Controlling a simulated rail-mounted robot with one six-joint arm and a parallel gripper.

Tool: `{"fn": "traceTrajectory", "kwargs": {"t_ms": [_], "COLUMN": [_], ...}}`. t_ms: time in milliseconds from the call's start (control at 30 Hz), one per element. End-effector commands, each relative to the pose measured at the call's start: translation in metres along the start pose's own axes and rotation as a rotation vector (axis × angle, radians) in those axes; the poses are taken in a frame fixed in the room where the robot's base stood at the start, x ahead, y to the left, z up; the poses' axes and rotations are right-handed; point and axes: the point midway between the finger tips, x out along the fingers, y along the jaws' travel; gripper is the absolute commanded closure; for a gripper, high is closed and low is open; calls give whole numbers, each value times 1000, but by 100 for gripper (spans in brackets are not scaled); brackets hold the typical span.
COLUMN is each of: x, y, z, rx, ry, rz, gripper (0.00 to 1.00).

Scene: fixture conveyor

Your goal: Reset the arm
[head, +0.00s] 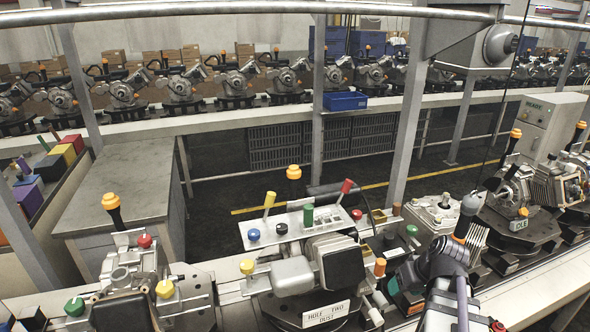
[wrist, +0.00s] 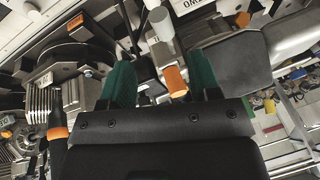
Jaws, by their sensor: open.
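My arm (head: 441,268) reaches in at the lower right of the head view, over the machines on the near conveyor. My gripper (wrist: 163,76) shows in the wrist view with its two green fingers spread apart. Nothing is held between the fingers. An orange-tipped cylinder (wrist: 175,80) shows in the gap between them; I cannot tell how far beyond the fingertips it is. In the head view the fingers are small and partly hidden among the machine parts.
A fixture (head: 318,278) with coloured knobs and a label stands left of my arm. A machine labelled CLE (head: 519,224) stands to the right. Another fixture (head: 140,276) is at lower left. A grey cabinet (head: 125,180) and a blue bin (head: 345,101) are farther back.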

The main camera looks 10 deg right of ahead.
Motion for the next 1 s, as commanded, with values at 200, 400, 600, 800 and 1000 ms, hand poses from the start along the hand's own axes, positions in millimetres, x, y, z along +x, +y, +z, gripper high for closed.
{"fn": "traceTrajectory", "kwargs": {"t_ms": [200,400,600,800,1000], "x": [68,150,178,175,175], "y": [-40,-118,-167,-169,-168], "z": [41,68,75,74,74], "rx": [226,99,-44,-47,-46], "ry": [-210,-314,-331,-331,-330], "rz": [141,249,237,235,234], "gripper": [43,43,43,43,43]}}
